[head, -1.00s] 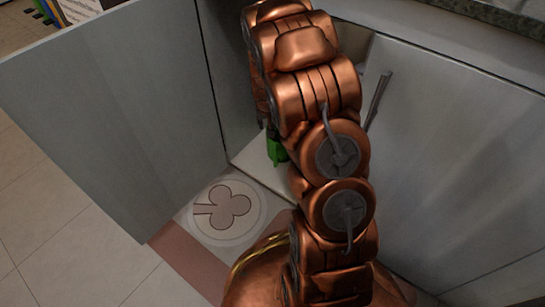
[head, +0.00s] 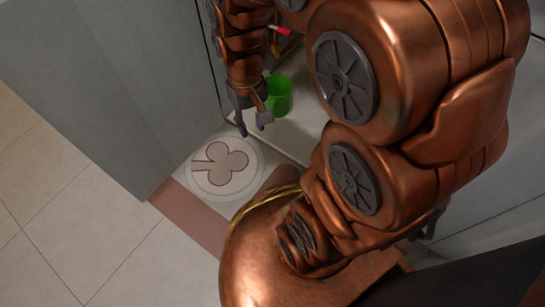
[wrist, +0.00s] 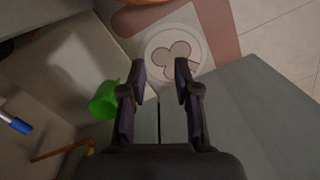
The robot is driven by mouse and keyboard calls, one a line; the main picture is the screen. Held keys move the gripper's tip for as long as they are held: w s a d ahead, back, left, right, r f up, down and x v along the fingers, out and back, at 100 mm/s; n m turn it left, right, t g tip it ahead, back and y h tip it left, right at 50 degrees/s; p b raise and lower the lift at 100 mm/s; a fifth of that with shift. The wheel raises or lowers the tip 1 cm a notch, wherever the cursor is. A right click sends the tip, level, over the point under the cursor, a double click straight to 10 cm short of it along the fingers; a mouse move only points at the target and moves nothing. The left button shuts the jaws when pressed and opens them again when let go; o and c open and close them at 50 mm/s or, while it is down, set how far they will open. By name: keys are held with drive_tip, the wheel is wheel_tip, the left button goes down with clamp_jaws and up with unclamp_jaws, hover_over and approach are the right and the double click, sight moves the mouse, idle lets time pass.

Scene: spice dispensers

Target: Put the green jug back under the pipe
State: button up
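The green jug (head: 281,98) stands on the pale floor of the open cabinet, near its front edge. It also shows in the wrist view (wrist: 103,103), left of my fingers. My gripper (head: 252,127) is open and empty, in front of the jug and to its left in the head view. In the wrist view its two fingertips (wrist: 161,70) are apart with nothing between them. The jug is outside the fingers; I cannot tell whether one touches it. A thin orange-brown bent pipe (wrist: 62,151) shows at the lower left of the wrist view, inside the cabinet.
An open grey cabinet door (head: 110,90) stands to the left. A mat with a club symbol (head: 224,167) lies on the tiles below. A small red-tipped object (head: 281,30) shows inside the cabinet, and a blue-and-white one (wrist: 15,122) in the wrist view. Tiled floor at left is clear.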

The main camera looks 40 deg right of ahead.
drive_tip(key=s+a+r+n+g, duration=0.1)
drive_tip(key=s+a+r, duration=0.1)
drive_tip(key=s, duration=1)
drive_tip(key=shift+a+r+g, duration=0.3)
drive_tip(key=shift+r+g, duration=0.1)
drive_tip(key=shift+r, duration=0.15)
